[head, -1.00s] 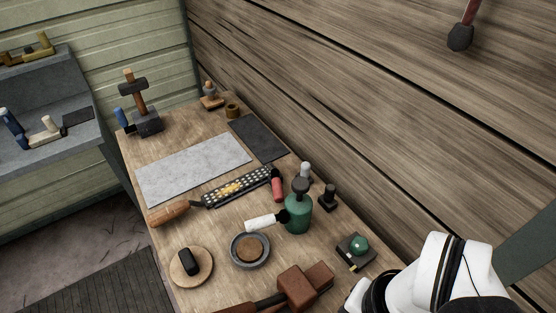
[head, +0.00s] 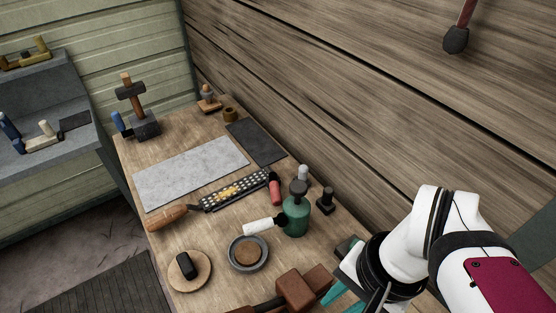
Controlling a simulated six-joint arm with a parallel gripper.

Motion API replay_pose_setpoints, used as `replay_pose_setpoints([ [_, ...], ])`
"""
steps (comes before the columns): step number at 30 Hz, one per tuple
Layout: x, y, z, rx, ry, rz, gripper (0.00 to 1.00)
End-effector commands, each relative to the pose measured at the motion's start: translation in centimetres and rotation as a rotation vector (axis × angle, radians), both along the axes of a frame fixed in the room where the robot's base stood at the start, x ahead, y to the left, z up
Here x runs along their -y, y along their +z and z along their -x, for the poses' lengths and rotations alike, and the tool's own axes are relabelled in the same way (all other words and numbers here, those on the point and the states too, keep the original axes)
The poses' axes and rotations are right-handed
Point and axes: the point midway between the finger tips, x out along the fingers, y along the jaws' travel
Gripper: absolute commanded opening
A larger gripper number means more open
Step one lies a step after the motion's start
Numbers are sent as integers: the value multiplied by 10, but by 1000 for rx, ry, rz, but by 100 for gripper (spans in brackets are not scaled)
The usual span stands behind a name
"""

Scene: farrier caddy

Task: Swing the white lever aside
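A white, rod-like handle (head: 258,226) with a dark end lies against the left side of a green bottle (head: 296,216) on the bench. I cannot tell for sure which is the white lever. My gripper (head: 340,298) is at the bottom of the head view, low and right of the bottle. Its two teal fingers look apart with nothing visible between them, though their lower parts are cut off by the frame. It touches neither white piece.
A grey dish with a brown disc (head: 248,252) sits just below the white handle. A brown mallet-like tool (head: 302,287) lies near my fingers. A red-and-black tool (head: 274,188), a rasp (head: 236,190) and a dark stand (head: 325,200) are close by. The grey sheet (head: 190,172) is bare.

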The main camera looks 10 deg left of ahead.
Motion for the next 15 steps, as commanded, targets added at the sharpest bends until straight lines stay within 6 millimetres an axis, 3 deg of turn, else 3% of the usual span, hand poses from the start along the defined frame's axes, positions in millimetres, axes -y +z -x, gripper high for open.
replay_pose_setpoints([
  [1,-12,6,-34,-23,-51,-31,38],
  [3,-34,10,-87,-55,-148,-83,50],
  [6,-66,1,-153,-102,-275,-148,67],
  [7,-75,-3,-168,-116,-306,-163,67],
  [10,-96,-17,-203,-148,-381,-200,67],
  [15,-104,-22,-216,-159,-414,-215,67],
])
